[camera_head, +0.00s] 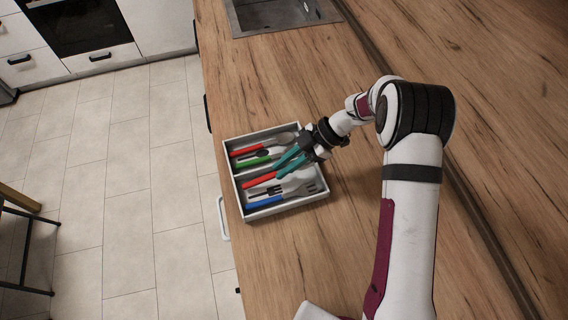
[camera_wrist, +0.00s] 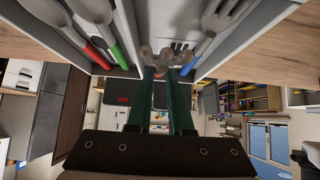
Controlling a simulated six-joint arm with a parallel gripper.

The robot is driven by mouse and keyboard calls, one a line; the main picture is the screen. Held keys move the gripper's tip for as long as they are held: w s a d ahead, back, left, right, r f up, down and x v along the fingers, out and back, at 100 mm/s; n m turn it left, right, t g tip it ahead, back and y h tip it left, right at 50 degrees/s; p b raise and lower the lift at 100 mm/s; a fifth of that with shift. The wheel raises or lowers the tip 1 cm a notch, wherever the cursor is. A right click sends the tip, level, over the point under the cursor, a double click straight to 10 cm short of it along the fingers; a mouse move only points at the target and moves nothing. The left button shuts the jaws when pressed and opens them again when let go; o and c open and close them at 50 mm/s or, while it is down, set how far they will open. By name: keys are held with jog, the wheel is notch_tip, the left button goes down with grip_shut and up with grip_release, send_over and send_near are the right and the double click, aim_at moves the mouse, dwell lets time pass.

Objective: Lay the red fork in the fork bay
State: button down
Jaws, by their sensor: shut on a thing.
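The red fork shows as a red handle (camera_head: 260,179) in the head view, over the middle of the cutlery tray (camera_head: 287,208). My gripper (camera_head: 281,171), with teal fingers, is shut on it; its head is partly hidden and I cannot tell whether it touches the tray. In the wrist view my fingertips (camera_wrist: 166,68) meet over the tray, with a little red between them. The fork bay, at the near side of the tray, has a dark fork-shaped mark (camera_head: 267,191) and holds a blue-handled fork (camera_head: 264,202).
The tray's far bay holds a red-handled spoon (camera_head: 247,151) and a green-handled spoon (camera_head: 254,161). A divider separates the bays. The wooden counter (camera_head: 300,270) is clear around the tray, and a sink (camera_head: 280,14) lies at the far end.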

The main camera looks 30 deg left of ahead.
jog(key=shift+f, duration=0.45)
jog(key=c, duration=0.7)
grip_release()
jog(key=shift+c, duration=0.2)
jog(key=v, duration=1.5)
jog(key=shift+w+d+r, duration=0.15)
jog(key=shift+d+r, duration=0.05)
jog(key=shift+d, duration=0.05)
